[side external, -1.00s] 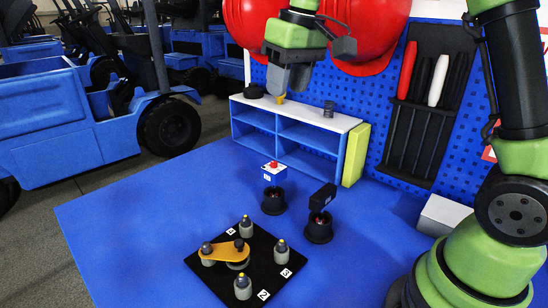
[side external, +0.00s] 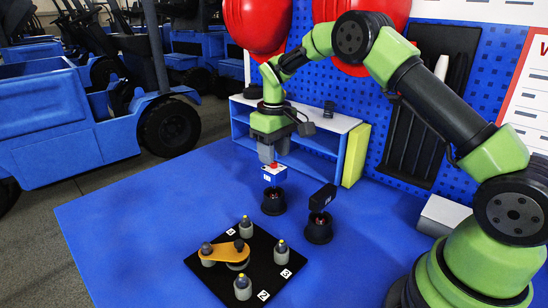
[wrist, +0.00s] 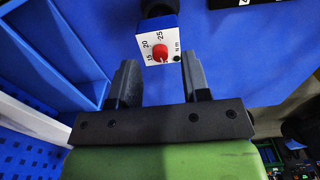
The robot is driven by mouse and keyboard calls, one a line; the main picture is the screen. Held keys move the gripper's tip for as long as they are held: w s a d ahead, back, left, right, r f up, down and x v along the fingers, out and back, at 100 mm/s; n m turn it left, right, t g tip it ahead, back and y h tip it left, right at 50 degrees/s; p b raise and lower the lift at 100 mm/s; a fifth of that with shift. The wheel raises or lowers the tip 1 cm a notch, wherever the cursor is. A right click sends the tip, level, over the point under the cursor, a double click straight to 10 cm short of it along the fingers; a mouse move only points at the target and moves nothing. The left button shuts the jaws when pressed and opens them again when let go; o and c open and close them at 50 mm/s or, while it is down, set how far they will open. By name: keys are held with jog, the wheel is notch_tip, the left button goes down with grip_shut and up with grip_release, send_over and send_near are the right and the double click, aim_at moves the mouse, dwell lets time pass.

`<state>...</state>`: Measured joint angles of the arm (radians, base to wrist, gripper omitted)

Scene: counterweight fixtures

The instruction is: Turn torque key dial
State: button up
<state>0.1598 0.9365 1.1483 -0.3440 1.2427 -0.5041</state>
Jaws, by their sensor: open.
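The torque key dial is a red knob (wrist: 160,53) on a small white-faced blue box (wrist: 148,43). The face carries marks 15, 20 and 25 and "N m". In the side view the box (side external: 274,176) sits upright on a round black holder (side external: 273,202). My gripper (wrist: 159,73) is open, with its two grey fingers spread to either side of the knob in the wrist view and nothing held between them. In the side view my gripper (side external: 272,158) points down right above the box. Whether the fingertips touch the knob cannot be told.
A second black holder (side external: 318,229) with a black head (side external: 323,197) stands close on the right. A black plate (side external: 210,268) with several grey posts and an orange lever (side external: 226,251) lies in front. A blue shelf (side external: 318,142) stands behind. The blue table's left side is clear.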

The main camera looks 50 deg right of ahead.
jog(key=shift+f, duration=1)
grip_shut()
jog(key=shift+m, duration=0.7)
jog(key=m, duration=0.5)
jog(key=shift+m, duration=0.3)
jog(key=m, duration=0.5)
jog(key=shift+m, duration=0.7)
grip_release()
